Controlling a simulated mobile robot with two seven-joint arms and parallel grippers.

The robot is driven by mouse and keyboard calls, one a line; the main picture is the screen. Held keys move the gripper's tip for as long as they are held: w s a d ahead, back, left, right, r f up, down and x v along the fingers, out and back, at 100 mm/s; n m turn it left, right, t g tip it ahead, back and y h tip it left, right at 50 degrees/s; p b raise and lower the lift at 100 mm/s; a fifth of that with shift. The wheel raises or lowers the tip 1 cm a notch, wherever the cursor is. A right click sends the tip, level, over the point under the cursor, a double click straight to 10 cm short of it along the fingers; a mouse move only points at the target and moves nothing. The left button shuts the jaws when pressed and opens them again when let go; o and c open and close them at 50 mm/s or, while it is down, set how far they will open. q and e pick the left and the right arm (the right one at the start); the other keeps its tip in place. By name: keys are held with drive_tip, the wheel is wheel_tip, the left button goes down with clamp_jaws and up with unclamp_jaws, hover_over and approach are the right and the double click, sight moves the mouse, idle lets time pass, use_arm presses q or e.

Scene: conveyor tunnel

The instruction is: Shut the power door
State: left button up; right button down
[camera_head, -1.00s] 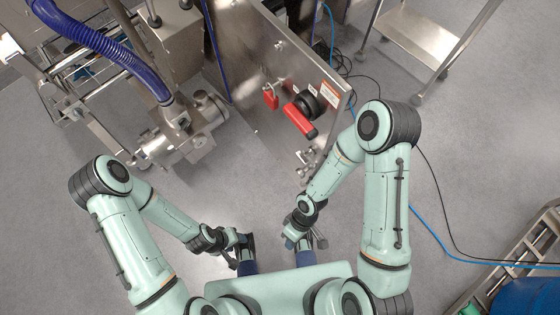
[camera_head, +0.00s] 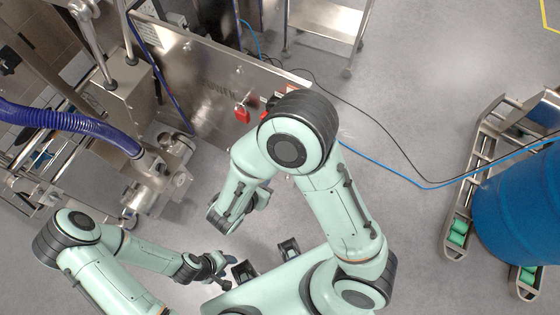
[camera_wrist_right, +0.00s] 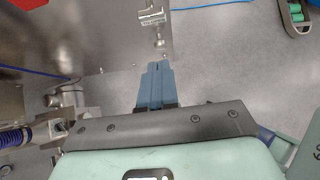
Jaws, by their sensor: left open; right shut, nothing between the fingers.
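The power door is a bare steel panel (camera_head: 200,75) standing open at an angle in the head view. A red padlock (camera_head: 242,113) hangs on its face. My right arm covers the panel's right end, with only a bit of the red handle showing. In the right wrist view, the steel panel (camera_wrist_right: 100,35) fills the upper left, and a metal latch (camera_wrist_right: 150,20) sits at its edge. My right gripper (camera_wrist_right: 157,66) is shut and empty, its blue fingers together by the panel's edge; contact cannot be told. My left gripper (camera_head: 226,270) is open and empty, low and away from the door.
Steel machinery with a blue hose (camera_head: 70,122) stands left of the door. A steel table (camera_head: 325,20) is behind. Cables (camera_head: 400,175) cross the floor, and a blue barrel (camera_head: 520,205) stands at the right.

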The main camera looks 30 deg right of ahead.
drive_tip(key=w+d+r+x, duration=0.1)
drive_tip(key=r+x, duration=0.1)
drive_tip(key=x, duration=0.9)
drive_tip(key=shift+d+f+p, duration=0.25)
drive_tip(key=shift+d+p, duration=0.1)
drive_tip(key=shift+d, duration=0.2)
drive_tip(key=shift+w, duration=0.1)
